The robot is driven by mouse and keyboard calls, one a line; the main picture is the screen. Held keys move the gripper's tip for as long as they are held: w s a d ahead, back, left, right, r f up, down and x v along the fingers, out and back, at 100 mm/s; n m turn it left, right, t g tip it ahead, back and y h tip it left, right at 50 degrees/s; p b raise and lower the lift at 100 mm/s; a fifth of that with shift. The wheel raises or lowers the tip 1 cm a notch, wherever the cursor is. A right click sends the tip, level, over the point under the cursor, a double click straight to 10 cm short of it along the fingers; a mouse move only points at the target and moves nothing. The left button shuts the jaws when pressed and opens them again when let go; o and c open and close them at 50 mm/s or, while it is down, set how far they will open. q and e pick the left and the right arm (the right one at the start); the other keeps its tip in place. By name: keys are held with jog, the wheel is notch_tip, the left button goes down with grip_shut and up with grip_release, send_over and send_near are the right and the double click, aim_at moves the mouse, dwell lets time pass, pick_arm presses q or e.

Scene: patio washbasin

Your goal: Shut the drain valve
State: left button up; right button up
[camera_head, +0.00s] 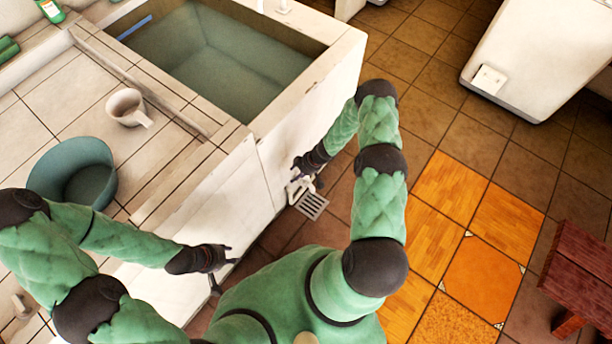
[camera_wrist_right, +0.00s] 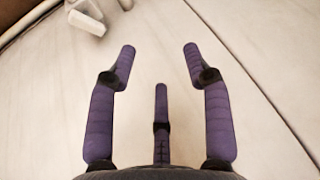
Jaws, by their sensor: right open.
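The drain valve is probably the small white fitting (camera_head: 297,190) low on the outer wall of the washbasin, just above a floor drain grate (camera_head: 312,205). A white block-like part (camera_wrist_right: 87,22) of what looks like the same fitting shows at the upper left of the right wrist view, beyond the fingertips. My right gripper (camera_wrist_right: 160,50) is open and empty, its fingers spread in front of the pale wall and apart from the white part. In the head view it partly hides the fitting. My left gripper (camera_head: 230,258) is beside the front wall, fingers spread, apparently empty.
The washbasin (camera_head: 345,50) holds water. A white mug (camera_head: 127,107) and a blue-green bowl (camera_head: 75,170) stand on the tiled counter. A dark red wooden stool or bench (camera_head: 585,270) is at the right. The tiled floor between is clear.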

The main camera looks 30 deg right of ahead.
jog(key=w+d+f+n+h, duration=0.1)
jog(key=d+f+n, duration=0.1)
jog(key=d+f, duration=0.5)
jog(key=shift+h, duration=0.3)
jog(key=b+x, duration=0.1)
jog(key=x, duration=0.1)
jog(key=d+b+x, duration=0.1)
jog(key=b+x, duration=0.1)
jog(key=x, duration=0.1)
jog(key=w+b+x, duration=0.1)
jog(key=b+x, duration=0.1)
jog(key=x, duration=0.1)
jog(key=shift+d+f, duration=0.15)
jog(key=shift+d, duration=0.15)
jog(key=shift+c, duration=0.2)
grip_shut()
